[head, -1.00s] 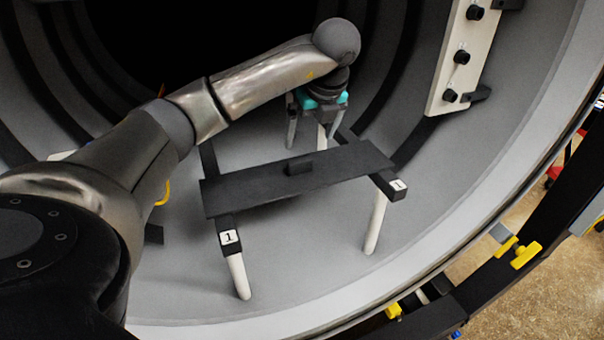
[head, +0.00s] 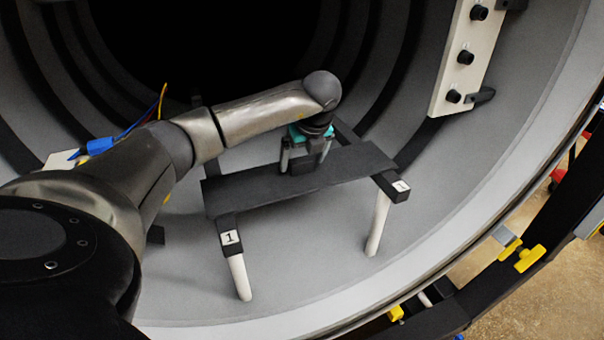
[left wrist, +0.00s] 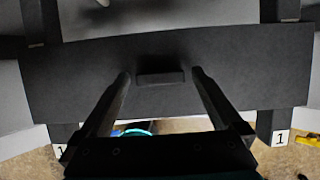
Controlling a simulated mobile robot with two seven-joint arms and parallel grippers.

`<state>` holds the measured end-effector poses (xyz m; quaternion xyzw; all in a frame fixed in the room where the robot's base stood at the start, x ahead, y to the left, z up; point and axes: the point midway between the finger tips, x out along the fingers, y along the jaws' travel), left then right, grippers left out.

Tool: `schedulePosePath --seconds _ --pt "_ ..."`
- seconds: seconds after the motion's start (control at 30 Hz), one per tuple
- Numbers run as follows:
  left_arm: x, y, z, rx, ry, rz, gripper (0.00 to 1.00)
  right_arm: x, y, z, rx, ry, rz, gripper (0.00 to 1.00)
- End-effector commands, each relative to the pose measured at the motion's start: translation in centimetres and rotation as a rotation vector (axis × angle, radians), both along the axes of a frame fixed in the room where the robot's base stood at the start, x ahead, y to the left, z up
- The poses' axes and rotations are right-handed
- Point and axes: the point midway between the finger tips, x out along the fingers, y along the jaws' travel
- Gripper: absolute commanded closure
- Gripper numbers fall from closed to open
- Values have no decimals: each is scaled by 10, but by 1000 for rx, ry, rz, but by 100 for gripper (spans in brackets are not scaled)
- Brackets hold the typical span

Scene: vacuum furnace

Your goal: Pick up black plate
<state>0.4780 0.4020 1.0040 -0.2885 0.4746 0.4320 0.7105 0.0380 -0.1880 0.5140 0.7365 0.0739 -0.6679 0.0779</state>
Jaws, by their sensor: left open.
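The black plate (head: 240,187) lies across two dark rails with labelled ends inside the furnace chamber. In the left wrist view the plate (left wrist: 75,80) spans most of the picture, with a small raised black block (left wrist: 160,77) as its handle. My left gripper (head: 304,168) is open just above the plate's middle. In the left wrist view its fingers (left wrist: 160,78) stand on either side of the handle, with gaps on both sides. In the head view the gripper hides the handle. My right gripper does not show.
The rails end in number-marked blocks (head: 231,238) and rest on white posts (head: 377,225). A pale panel with black knobs (head: 462,58) is on the chamber wall at the upper right. Free floor lies in front of the plate.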

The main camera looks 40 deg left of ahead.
Motion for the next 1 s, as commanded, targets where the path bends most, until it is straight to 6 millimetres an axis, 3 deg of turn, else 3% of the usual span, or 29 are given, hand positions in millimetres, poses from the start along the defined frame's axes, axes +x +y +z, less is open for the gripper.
schedulePosePath --seconds 0.07,0.9,1.0 --pt "0 0 0 0 0 0 3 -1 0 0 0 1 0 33" --pt "0 0 1 0 -1 0 98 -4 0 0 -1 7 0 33" --pt "0 0 1 0 -1 0 100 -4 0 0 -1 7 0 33"
